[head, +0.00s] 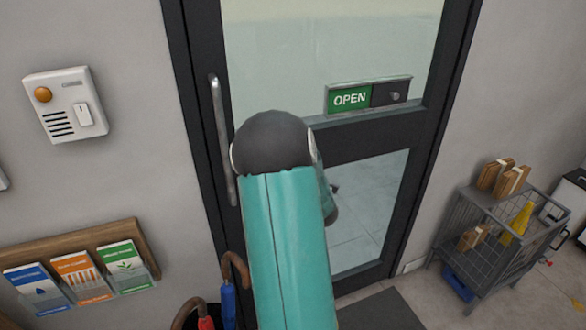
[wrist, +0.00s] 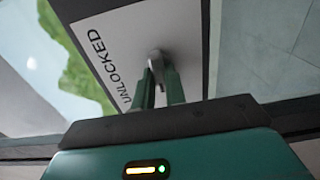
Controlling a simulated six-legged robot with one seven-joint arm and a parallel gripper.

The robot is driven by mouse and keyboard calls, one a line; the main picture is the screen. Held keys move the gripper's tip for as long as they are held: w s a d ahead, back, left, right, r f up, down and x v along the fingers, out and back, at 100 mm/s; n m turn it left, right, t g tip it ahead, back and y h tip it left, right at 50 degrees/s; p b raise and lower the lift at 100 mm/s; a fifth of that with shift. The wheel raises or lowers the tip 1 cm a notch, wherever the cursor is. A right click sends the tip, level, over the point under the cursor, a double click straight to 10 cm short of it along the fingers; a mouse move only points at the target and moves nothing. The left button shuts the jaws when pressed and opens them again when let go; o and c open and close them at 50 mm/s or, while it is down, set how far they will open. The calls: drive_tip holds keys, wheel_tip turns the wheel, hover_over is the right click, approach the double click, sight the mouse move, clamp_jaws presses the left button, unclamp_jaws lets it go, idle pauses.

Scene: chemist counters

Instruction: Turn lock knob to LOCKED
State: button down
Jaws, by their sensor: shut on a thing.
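In the head view, my teal arm reaches toward the glass door (head: 370,130) and hides the knob and the gripper. Any LOCKED marking is not visible in either view.
The door has a long metal handle (head: 222,140) left of my arm and a green OPEN sign (head: 349,99). An intercom (head: 65,105) and a leaflet rack (head: 146,250) are on the left wall. Umbrellas (head: 228,300) stand below. A wire cart (head: 485,235) stands right.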

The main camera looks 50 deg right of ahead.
idle(0.3)
drive_tip(key=c, duration=1.4)
unclamp_jaws()
drive_tip(key=shift+c, duration=0.2)
drive_tip(key=v, duration=1.4)
drive_tip(key=shift+d, duration=0.1)
drive_tip(key=shift+w, duration=0.15)
